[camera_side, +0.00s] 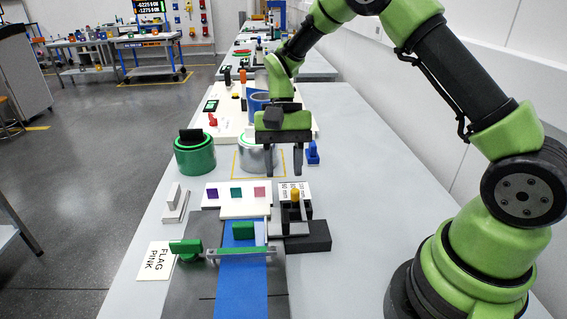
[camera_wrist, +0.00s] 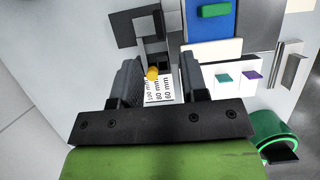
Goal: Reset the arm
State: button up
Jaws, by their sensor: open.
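My gripper (camera_side: 284,160) hangs above the table, beyond the white panel with coloured squares. In the wrist view its two dark fingers (camera_wrist: 160,76) are apart with nothing held between them. Below them lies a dark fixture with a yellow-topped post (camera_wrist: 152,73) and a white label marked in mm (camera_wrist: 160,92). In the side view the post (camera_side: 295,194) stands at the right of the panel. A green block (camera_side: 243,231) is on the blue strip (camera_side: 242,290); it also shows in the wrist view (camera_wrist: 215,10).
A green round bin (camera_side: 195,158) and a grey one (camera_side: 257,160) stand behind the panel (camera_side: 237,209). A green-handled bar (camera_side: 240,251) crosses the strip. A FLAG PINK card (camera_side: 157,261) lies left. The table's right side (camera_side: 355,170) is clear.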

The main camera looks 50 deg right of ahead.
jog(key=s+a+r+n+t, duration=0.15)
jog(key=s+r+t, duration=0.4)
jog(key=r, duration=0.75)
jog(key=s+r+n+t+h, duration=0.1)
jog(key=s+r+n+t, duration=0.2)
jog(key=s, duration=0.9)
jog(key=shift+r+t, duration=0.65)
jog(key=shift+t, duration=0.3)
